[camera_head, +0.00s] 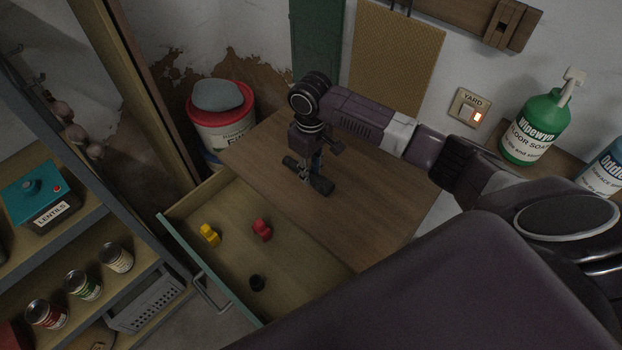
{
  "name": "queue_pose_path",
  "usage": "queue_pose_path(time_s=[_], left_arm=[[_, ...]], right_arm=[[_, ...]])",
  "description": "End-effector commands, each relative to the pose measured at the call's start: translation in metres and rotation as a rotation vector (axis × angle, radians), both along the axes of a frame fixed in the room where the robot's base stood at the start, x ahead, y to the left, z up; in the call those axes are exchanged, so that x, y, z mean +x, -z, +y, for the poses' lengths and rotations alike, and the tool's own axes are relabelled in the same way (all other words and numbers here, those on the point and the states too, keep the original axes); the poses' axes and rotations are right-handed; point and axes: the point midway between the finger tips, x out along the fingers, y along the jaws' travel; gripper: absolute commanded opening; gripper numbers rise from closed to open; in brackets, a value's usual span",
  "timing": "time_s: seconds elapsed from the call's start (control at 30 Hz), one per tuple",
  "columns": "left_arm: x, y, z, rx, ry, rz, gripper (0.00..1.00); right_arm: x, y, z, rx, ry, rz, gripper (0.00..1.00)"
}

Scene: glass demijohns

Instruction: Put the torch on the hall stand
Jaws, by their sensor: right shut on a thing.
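My right gripper (312,168) reaches in from the right and points down over the wooden top of the hall stand (380,205). It is shut on a dark, short, rod-like thing, which looks like the torch (322,185). The gripper partly hides it. The torch is at or just above the wooden top; I cannot tell whether it touches. The hall stand's drawer (185,256) is pulled open toward the lower left. My left gripper is not in view.
A red-and-white bucket (222,135) stands behind. A green soap bottle (537,128) is at right. Shelves with cans (83,285) are at left. The top's front-right part is bare.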

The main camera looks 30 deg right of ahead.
Motion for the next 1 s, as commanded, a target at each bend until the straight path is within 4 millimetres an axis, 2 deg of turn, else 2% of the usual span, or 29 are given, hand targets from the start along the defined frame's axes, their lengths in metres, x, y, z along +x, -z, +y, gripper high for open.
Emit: queue_pose_path(time_s=[0.2,0.3,0.67,0.7,0.87,1.0], left_arm=[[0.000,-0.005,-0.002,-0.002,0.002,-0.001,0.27],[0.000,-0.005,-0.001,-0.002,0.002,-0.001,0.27],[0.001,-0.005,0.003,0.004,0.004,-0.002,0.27],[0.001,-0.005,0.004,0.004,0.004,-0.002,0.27],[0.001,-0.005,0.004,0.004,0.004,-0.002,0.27],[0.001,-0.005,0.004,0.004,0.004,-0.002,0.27]], right_arm=[[-0.001,0.032,0.000,-0.001,0.000,0.005,0.00],[-0.001,0.040,0.000,-0.001,0.000,0.002,0.00],[-0.001,0.044,0.000,-0.001,0.000,0.002,0.00],[-0.001,0.045,0.000,-0.002,0.000,0.002,0.22],[-0.001,0.044,0.000,-0.002,0.000,0.002,0.38],[-0.001,0.044,0.000,-0.002,0.000,0.002,0.38]])
